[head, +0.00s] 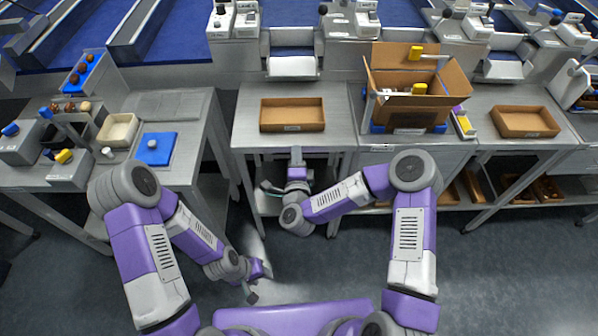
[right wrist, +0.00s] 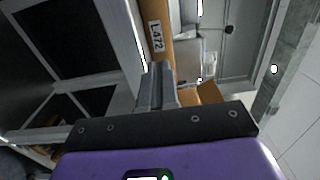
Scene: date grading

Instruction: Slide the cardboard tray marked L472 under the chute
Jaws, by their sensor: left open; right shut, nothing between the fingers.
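The brown cardboard tray (head: 292,116) sits empty on the grey steel table at centre, its label on the front wall. In the right wrist view the tray (right wrist: 160,12) shows its label, L-472, up close. A grey chute (head: 291,67) stands just behind the tray, at the back of the table. My right gripper (head: 296,153) is shut and empty at the table's front edge, before the tray's front wall. Its fingertips (right wrist: 156,72) point at that wall near the label; I cannot tell whether they touch. My left gripper (head: 258,281) hangs low over the floor, open and empty.
A large open cardboard box (head: 405,113) with yellow-handled items stands right of the tray. Another empty cardboard tray (head: 525,122) lies farther right, near another chute (head: 503,71). The left table holds a cream bin (head: 118,132) and a blue mat (head: 143,158). Tabletop beside the tray is clear.

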